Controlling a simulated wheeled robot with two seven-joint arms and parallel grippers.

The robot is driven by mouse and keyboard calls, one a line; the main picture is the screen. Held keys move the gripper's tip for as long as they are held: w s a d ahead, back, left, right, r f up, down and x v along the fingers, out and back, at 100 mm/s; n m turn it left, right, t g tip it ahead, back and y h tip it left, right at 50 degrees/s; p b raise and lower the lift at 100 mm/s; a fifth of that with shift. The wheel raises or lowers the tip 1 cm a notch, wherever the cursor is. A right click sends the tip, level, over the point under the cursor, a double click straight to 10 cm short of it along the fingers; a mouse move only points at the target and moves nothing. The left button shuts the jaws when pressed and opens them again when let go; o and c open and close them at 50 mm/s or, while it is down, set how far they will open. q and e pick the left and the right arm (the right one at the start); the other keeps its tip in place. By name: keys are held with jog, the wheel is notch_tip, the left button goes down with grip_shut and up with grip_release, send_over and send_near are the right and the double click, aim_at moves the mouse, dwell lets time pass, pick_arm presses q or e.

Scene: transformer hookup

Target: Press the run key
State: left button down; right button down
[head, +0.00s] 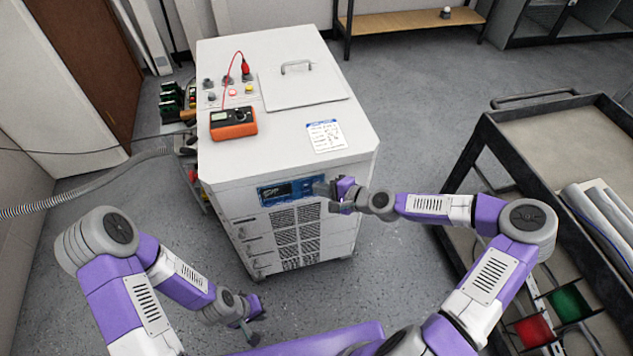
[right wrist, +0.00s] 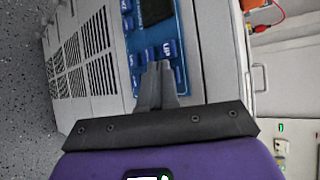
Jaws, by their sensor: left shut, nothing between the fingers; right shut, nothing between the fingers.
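The blue control panel (head: 285,190) is on the front of the white cabinet (head: 216,176), near its top edge. It has a dark display and several blue keys. My right gripper (head: 322,190) is shut and empty at the right end of this panel. In the right wrist view, the closed fingertips (right wrist: 159,68) lie over the panel (right wrist: 187,25), just by a key marked "UP" (right wrist: 168,49). I cannot tell whether they touch a key. No label reading run is legible, and the fingers hide some keys. My left gripper (head: 254,328) is shut and empty, low in front of the cabinet.
An orange meter (head: 233,124) with a red lead lies on the cabinet top, beside several knobs and a hinged lid (head: 305,84). A dark cart (head: 483,130) stands on the right. A grey hose (head: 95,184) runs at left. Floor before the cabinet is clear.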

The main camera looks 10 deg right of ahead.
jog(key=shift+w, duration=0.2)
jog(key=shift+s, duration=0.1)
dwell(0.4)
jog(key=shift+s+p, duration=0.3)
jog(key=shift+s, duration=0.4)
jog(key=s+p, duration=0.1)
jog(key=s, duration=0.4)
jog(key=shift+d+p, duration=0.15)
jog(key=shift+p, duration=0.15)
dwell(0.8)
